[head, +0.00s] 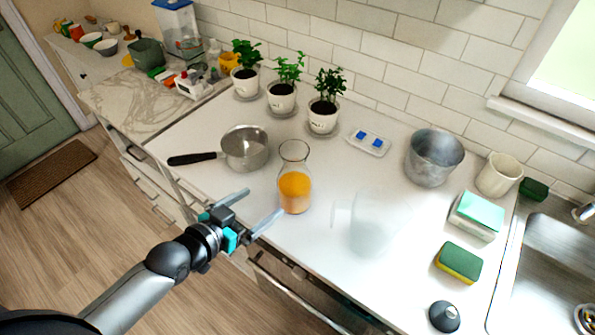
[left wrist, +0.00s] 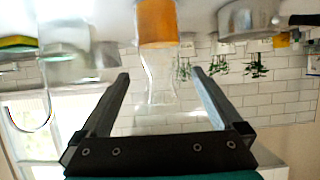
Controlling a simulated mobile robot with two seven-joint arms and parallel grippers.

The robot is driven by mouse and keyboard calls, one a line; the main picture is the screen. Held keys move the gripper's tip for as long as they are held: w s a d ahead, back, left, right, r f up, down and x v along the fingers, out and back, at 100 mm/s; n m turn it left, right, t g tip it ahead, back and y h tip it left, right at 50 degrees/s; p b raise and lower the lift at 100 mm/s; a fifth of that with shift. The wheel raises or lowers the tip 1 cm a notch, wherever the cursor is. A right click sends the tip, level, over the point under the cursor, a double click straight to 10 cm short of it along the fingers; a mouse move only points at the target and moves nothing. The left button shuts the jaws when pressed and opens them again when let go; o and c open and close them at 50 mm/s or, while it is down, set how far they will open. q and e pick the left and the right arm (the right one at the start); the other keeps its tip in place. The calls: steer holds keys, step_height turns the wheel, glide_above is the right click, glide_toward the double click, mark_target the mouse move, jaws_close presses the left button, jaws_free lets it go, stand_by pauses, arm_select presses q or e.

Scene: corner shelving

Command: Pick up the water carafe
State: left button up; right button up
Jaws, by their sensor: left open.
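A clear glass carafe with orange liquid in its lower part (head: 294,188) stands upright near the counter's front edge. In the left wrist view, which is upside down, it (left wrist: 157,25) lies ahead, lined up with the gap between my fingers. A second, very faint clear vessel (head: 374,222) stands to its right, also in the left wrist view (left wrist: 66,58); its outline is hard to make out. My left gripper (head: 265,201) is open and empty, just left of and in front of the orange-filled carafe, apart from it. My right gripper is not in view.
A saucepan (head: 245,148) stands left of the carafe, its black handle pointing left. Potted plants (head: 323,115) line the back. A metal pot (head: 433,158), cream cup (head: 498,174), sponge (head: 458,262) and sink (head: 545,260) are to the right. Counter around the carafe is mostly clear.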

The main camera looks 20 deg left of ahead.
mark_target(285, 187)
arm_select(q)
steer(key=b+x, duration=0.1)
steer(key=x, duration=0.8)
steer(key=shift+s+f, duration=0.1)
steer(key=shift+x, duration=2.8)
steer(key=shift+d, duration=0.1)
jaws_close()
steer(key=shift+r, duration=0.25)
